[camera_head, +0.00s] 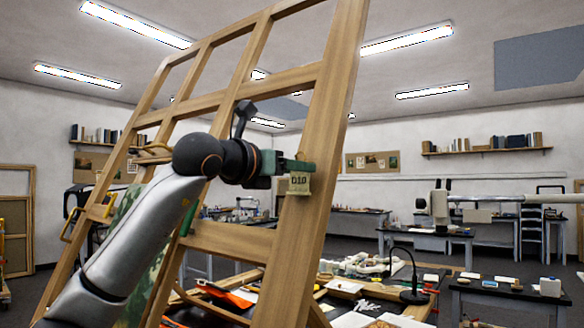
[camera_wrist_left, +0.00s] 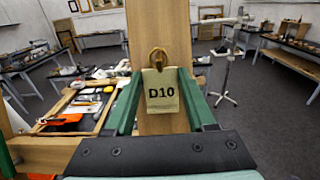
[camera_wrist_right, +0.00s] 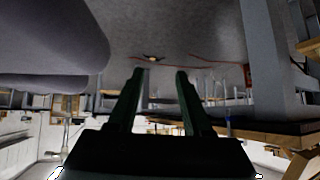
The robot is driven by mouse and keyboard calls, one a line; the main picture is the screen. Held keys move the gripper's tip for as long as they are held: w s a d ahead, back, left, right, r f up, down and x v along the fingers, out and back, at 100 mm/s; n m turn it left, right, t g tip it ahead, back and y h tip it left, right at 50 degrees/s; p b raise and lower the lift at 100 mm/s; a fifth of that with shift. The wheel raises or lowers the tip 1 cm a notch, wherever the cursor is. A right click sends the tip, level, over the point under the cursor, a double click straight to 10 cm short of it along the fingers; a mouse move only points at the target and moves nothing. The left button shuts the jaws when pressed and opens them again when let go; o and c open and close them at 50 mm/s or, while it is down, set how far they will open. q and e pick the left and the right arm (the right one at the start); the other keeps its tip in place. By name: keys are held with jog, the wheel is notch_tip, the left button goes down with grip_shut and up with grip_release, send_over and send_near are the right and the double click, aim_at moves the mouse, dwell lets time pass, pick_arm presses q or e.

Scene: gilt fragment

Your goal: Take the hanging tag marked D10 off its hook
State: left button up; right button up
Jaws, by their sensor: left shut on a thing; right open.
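The pale tag marked D10 (camera_head: 299,184) hangs on the front of a wooden post of the tall easel-like frame (camera_head: 300,240). In the left wrist view the tag (camera_wrist_left: 161,92) faces me upright, with a brass hook (camera_wrist_left: 158,57) at its top edge. My left gripper (camera_head: 298,167) is shut on the tag, its green fingers at the two side edges near the top. The left wrist view shows both fingertips (camera_wrist_left: 161,72) against the tag. I cannot tell whether the tag still bears on the hook. My right gripper (camera_wrist_right: 160,75) is open and empty, away from the frame.
A cluttered table (camera_head: 430,294) with a black lamp (camera_head: 412,280) stands behind and right of the frame. Other workbenches (camera_head: 430,238) line the room. The frame's crossbars (camera_head: 235,240) lie close to my left arm. Dark floor shows between the benches.

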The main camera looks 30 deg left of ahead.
pick_arm(q)
jog(key=shift+s+a+r, duration=0.1)
jog(key=shift+s+r, duration=0.15)
jog(key=shift+r, duration=0.4)
jog(key=s+b, duration=0.1)
jog(key=s, duration=0.2)
jog(key=s+b, duration=0.1)
jog(key=shift+s+a+f+b, duration=0.2)
jog(key=shift+s+a+b, duration=0.1)
jog(key=shift+s, duration=0.1)
jog(key=shift+f, duration=0.15)
dwell(0.6)
